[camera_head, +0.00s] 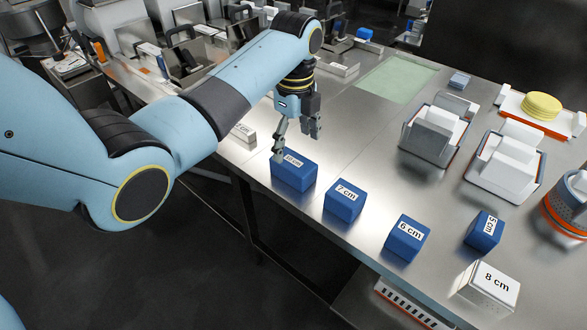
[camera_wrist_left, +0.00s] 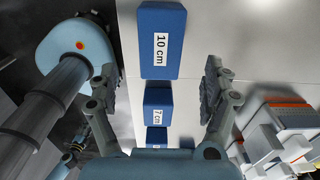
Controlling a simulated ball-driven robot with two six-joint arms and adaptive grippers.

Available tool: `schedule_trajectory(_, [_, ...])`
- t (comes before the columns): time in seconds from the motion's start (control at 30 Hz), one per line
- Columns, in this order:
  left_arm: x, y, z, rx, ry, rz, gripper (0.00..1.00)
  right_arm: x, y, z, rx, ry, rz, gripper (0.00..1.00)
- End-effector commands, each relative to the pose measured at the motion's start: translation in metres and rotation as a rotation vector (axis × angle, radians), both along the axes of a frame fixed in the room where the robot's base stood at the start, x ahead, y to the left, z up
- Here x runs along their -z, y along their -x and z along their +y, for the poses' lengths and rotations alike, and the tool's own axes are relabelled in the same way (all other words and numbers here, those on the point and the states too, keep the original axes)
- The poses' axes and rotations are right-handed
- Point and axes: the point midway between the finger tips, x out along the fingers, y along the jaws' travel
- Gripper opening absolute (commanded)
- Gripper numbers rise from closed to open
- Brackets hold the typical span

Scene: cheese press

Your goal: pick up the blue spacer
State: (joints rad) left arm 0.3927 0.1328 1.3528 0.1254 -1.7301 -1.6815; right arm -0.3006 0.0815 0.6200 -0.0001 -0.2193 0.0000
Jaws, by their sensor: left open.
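Several blue spacer blocks stand in a row along the table's front edge. The 10 cm blue spacer (camera_head: 294,175) is nearest my left gripper (camera_head: 296,145); the 7 cm one (camera_head: 344,203), the 6 cm one (camera_head: 406,245) and a smaller one (camera_head: 483,235) stand further right. My left gripper is open and empty, just above and behind the 10 cm spacer. In the left wrist view, the 10 cm spacer (camera_wrist_left: 161,62) lies between and beyond the spread fingers (camera_wrist_left: 158,88), with the 7 cm spacer (camera_wrist_left: 157,98) below it. My right gripper is in neither view.
A white 8 cm block (camera_head: 490,288) stands at the front right. White moulds in metal trays (camera_head: 433,135) and a yellow round piece (camera_head: 541,105) are at the right. A pale green mat (camera_head: 398,78) lies behind. The metal table is clear between the spacers and the trays.

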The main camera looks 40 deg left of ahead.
Motion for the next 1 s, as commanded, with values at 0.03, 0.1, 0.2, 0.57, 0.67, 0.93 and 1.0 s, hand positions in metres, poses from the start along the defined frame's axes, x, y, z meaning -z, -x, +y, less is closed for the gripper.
schedule_trajectory(0.03, [0.011, 0.001, 0.000, -0.001, 0.001, 0.003, 0.83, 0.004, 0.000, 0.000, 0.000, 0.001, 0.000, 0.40])
schedule_trajectory(0.1, [0.022, 0.001, 0.000, -0.002, 0.001, 0.002, 0.83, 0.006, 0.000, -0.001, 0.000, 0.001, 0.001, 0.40])
schedule_trajectory(0.2, [0.030, 0.001, 0.000, -0.002, 0.000, 0.001, 0.83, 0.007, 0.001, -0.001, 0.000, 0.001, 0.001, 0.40])
schedule_trajectory(0.57, [0.078, 0.000, 0.004, -0.003, 0.000, 0.001, 0.83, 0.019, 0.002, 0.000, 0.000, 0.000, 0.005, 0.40])
schedule_trajectory(0.67, [0.084, -0.001, 0.004, -0.002, 0.000, -0.001, 0.83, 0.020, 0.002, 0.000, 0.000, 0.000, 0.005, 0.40])
schedule_trajectory(0.93, [0.084, -0.001, 0.004, -0.003, 0.000, -0.002, 0.77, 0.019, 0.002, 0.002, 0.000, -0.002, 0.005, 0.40])
schedule_trajectory(1.0, [0.084, -0.001, 0.004, -0.003, 0.000, -0.002, 0.68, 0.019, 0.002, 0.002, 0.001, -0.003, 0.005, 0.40])
